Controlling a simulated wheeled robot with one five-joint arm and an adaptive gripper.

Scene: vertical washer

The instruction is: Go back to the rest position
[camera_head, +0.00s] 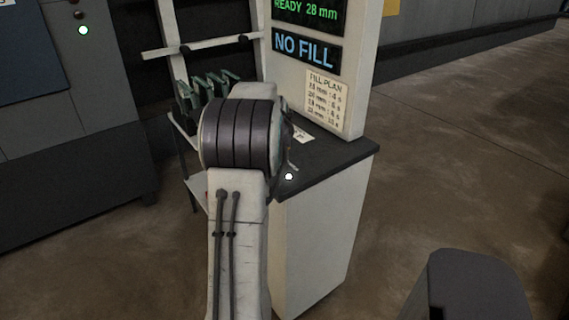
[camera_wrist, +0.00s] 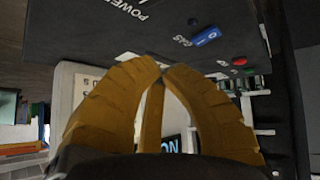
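My gripper (camera_wrist: 163,70) shows in the wrist view with its yellow-brown fingers arched inward. The fingertips come together, and I see nothing held between them. The gripper itself is hidden behind my own arm in the head view. Beyond the fingertips in the wrist view is a dark panel (camera_wrist: 90,30) with "POWER" and "GAS" lettering. A blue switch (camera_wrist: 207,37) sits beside the "GAS" label. A red button (camera_wrist: 239,61) and a green one are farther right. The fingertips overlap the panel's edge in the picture; I cannot tell if they touch it.
A white machine cabinet (camera_head: 315,235) with a dark top (camera_head: 345,158) stands behind my arm. Its upright has a screen reading "READY 28 mm", a "NO FILL" sign (camera_head: 305,49) and a fill plan (camera_head: 326,100). A dark cabinet (camera_head: 75,180) is at left. Open floor (camera_head: 450,170) lies at right.

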